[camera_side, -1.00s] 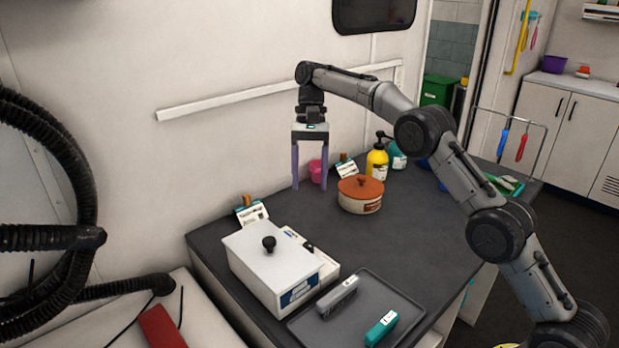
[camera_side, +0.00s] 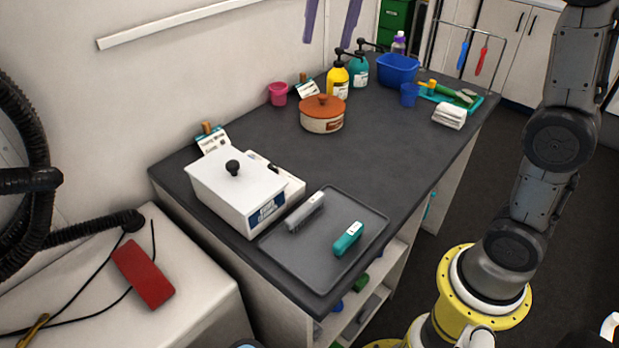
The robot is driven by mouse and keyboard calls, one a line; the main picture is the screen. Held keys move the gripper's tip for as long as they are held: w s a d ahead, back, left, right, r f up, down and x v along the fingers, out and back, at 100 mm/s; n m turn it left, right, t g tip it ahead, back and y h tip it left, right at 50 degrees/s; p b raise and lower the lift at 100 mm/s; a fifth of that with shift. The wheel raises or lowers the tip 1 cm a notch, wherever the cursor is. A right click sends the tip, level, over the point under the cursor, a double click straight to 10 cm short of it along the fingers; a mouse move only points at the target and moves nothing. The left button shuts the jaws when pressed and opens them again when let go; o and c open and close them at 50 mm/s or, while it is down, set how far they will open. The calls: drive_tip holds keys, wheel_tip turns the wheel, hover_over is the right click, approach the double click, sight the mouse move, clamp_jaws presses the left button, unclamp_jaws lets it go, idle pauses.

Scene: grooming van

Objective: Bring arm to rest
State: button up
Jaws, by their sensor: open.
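My gripper (camera_side: 332,22) is at the top edge of the picture, high above the back of the dark table. Only its two long purple fingers show; they are apart, with nothing between them. The gripper's body and the wrist are cut off by the top edge. My arm rises at the right, clear of the table. The dark table (camera_side: 400,150) lies below the gripper, and the fingers touch nothing on it.
A yellow pump bottle (camera_side: 338,80), teal bottle (camera_side: 359,70) and blue tub (camera_side: 398,69) stand at the back. The table's right middle is bare.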

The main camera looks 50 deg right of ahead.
drive_tip(key=s+d+f+n+t+h, duration=0.1)
drive_tip(key=s+f+n+t, duration=0.2)
drive_tip(key=s, duration=1.1)
drive_tip(key=s+d+f+n+t+h, duration=0.1)
drive_tip(key=s+f+n, duration=0.3)
drive_tip(key=f, duration=0.9)
drive_tip(key=shift+s+d+n+t, duration=0.35)
drive_tip(key=shift+s+d, duration=0.25)
drive_tip(key=shift+s, duration=0.4)
